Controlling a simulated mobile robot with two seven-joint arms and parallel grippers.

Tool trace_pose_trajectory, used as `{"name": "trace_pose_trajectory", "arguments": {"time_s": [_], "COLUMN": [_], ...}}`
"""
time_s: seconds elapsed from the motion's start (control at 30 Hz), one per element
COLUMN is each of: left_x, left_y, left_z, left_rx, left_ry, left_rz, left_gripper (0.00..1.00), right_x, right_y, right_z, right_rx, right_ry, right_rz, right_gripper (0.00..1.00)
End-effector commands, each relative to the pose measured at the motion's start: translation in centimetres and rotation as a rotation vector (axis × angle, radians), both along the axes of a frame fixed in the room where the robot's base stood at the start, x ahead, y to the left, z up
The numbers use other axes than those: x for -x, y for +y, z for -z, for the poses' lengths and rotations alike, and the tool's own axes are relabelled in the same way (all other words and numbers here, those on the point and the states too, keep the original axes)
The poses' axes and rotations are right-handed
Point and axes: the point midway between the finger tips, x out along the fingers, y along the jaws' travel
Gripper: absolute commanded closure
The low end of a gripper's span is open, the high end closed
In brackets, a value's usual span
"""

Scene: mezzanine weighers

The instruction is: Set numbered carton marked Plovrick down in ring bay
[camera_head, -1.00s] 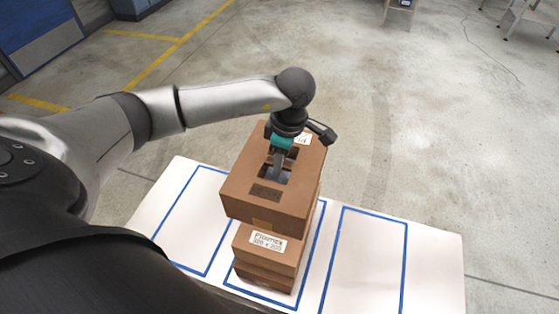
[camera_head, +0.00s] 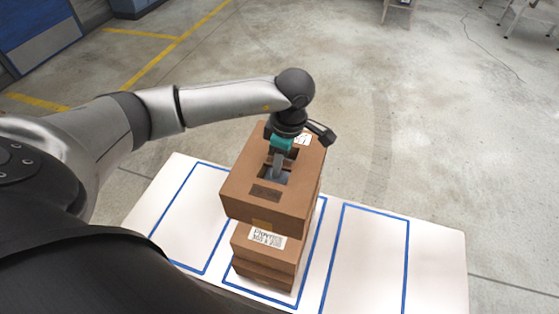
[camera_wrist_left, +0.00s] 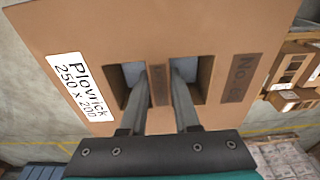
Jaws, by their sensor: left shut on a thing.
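My left gripper (camera_head: 277,160) is shut on the centre strip of a brown carton (camera_head: 235,195), its fingers through two slots in the top. The left wrist view shows this carton (camera_wrist_left: 190,30) with a white label, "Plovrick 250 x 200", and a dark "No." patch, its number unclear. In the head view it is upright over a stack of brown cartons (camera_head: 262,257) in the middle blue-outlined bay (camera_head: 311,262). The stack's label is partly covered and hard to read. I cannot tell whether the held carton touches the stack. My right gripper is not in view.
The white table (camera_head: 440,265) has an empty blue-outlined bay on the left (camera_head: 190,215) and another on the right (camera_head: 375,255). Concrete floor with yellow lines lies beyond. The left wrist view shows other cartons (camera_wrist_left: 290,98) at the right.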

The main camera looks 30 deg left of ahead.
Motion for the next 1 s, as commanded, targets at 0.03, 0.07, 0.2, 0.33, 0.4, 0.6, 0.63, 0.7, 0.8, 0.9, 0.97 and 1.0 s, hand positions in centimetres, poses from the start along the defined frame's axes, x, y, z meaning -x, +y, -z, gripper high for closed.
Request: {"name": "trace_pose_trajectory", "arguments": {"time_s": [0.03,0.07,0.2,0.33,0.4,0.6,0.63,0.7,0.8,0.9,0.97,1.0], "left_x": [-0.1,-0.1,-0.1,-0.1,-0.1,-0.1,-0.1,-0.1,-0.1,-0.1,-0.1,-0.1], "left_y": [0.0,0.0,0.0,0.0,0.0,0.0,0.0,0.0,0.0,0.0,0.0,0.0], "left_z": [0.6,0.8,1.7,2.6,3.1,4.4,4.6,5.1,5.8,6.5,6.9,7.2], "left_rx": [0.0,0.0,0.0,0.0,0.0,0.0,0.0,0.0,0.0,0.0,0.0,0.0], "left_ry": [-0.002,-0.002,-0.002,-0.001,-0.002,-0.002,-0.002,-0.002,-0.002,-0.002,-0.002,-0.002], "left_rz": [-0.001,-0.001,-0.001,-0.001,-0.001,-0.001,-0.001,-0.001,-0.001,-0.001,-0.001,-0.001], "left_gripper": [1.0,1.0,1.0,1.0,1.0,1.0,1.0,1.0,1.0,1.0,1.0,1.0], "right_x": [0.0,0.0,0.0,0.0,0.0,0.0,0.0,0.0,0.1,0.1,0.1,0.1], "right_y": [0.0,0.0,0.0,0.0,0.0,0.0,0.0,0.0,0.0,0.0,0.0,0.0], "right_z": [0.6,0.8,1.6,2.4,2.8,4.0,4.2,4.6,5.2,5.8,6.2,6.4], "right_rx": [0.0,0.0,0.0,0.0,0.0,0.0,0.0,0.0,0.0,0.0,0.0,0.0], "right_ry": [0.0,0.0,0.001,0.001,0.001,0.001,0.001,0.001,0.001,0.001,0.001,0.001], "right_rz": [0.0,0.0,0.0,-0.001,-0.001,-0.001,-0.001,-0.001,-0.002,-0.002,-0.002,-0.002], "right_gripper": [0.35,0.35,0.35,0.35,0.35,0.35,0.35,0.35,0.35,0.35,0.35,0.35]}}
